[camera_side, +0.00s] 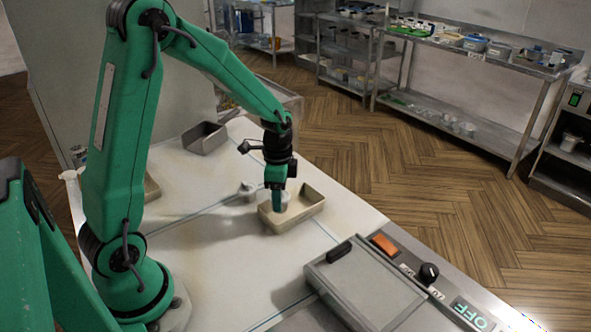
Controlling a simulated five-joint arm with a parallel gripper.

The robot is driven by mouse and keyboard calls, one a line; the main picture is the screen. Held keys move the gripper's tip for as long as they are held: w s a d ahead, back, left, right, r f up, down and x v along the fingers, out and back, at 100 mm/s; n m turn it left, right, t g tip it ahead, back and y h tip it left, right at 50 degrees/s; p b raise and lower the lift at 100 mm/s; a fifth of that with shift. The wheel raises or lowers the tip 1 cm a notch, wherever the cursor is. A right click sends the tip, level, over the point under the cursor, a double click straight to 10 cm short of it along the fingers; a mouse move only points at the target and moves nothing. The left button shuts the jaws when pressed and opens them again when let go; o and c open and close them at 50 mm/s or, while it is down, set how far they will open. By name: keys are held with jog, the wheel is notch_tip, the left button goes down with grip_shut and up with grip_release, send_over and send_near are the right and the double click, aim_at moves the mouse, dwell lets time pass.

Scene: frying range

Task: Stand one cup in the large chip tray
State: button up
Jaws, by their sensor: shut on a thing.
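My gripper (277,205) points straight down into a beige open tray (309,207), likely the large chip tray, near the middle of the worktop. It is shut on a small pale cup (286,197), mostly hidden behind the green finger. The cup is inside the tray's outline, towards its left end. I cannot tell whether its base touches the tray floor. Another whitish cup-like thing (247,190) stands on the worktop just left of the tray.
A grey tray (205,138) lies at the back left. Another tray (152,187) is partly hidden behind my arm. A fryer unit with a lid (370,285) and control panel (430,272) is at the front right. The worktop's right edge runs close past the beige tray.

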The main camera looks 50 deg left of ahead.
jog(key=shift+f, duration=1.8)
jog(key=shift+f, duration=0.1)
jog(key=o, duration=0.8)
notch_tip(320, 180, up, 12)
jog(key=shift+f, duration=0.2)
jog(key=shift+r, duration=0.35)
